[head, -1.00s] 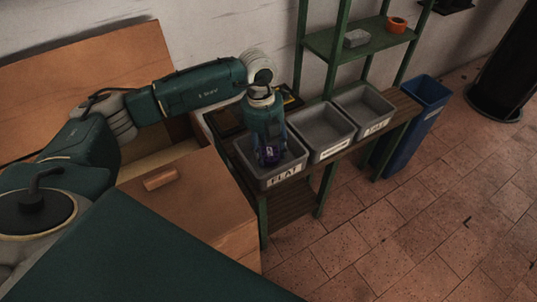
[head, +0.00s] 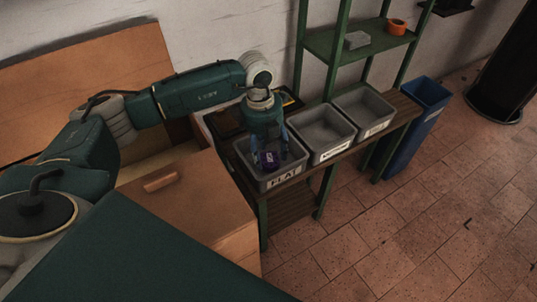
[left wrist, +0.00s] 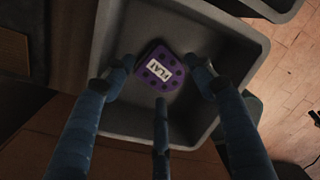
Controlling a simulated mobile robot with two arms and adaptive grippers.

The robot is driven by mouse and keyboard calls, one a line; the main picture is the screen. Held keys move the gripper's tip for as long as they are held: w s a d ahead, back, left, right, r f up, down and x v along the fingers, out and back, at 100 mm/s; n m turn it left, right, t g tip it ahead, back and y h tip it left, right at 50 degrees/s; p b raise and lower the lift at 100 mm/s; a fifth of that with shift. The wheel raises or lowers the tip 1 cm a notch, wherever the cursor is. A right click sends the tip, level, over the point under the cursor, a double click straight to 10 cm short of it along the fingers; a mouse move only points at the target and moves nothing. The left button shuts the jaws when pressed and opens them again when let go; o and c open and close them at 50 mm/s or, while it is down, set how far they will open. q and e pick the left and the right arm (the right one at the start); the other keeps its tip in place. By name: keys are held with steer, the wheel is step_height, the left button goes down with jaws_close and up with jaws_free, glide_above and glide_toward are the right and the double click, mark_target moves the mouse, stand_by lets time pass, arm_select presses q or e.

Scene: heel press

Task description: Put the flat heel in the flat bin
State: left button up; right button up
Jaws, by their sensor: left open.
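The flat heel (head: 268,159) is a small purple block with dark dots and a white label reading FLAT. It lies inside the grey flat bin (head: 284,180), whose front label reads FLAT. In the left wrist view the heel (left wrist: 160,70) rests on the floor of the bin (left wrist: 240,50). My left gripper (head: 268,150) points down into the bin, above the heel. Its blue fingers are spread open in the left wrist view (left wrist: 160,85) and appear clear of the heel. My right gripper is not in view.
Two more grey bins, a middle one (head: 333,153) and a right one (head: 376,128), stand beside the flat bin on the wooden shelf. A blue waste bin (head: 411,122) stands right of it. A wooden cabinet (head: 190,199) is at left.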

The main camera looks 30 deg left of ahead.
mark_target(265, 159)
arm_select(q)
step_height(265, 159, up, 10)
steer(key=p, duration=0.1)
steer(key=shift+s+a+r+p, duration=0.2)
steer(key=shift+a+p, duration=0.1)
steer(key=shift+a, duration=0.15)
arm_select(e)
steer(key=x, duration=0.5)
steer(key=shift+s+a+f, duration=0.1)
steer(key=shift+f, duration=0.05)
arm_select(q)
steer(key=shift+d+f, duration=0.1)
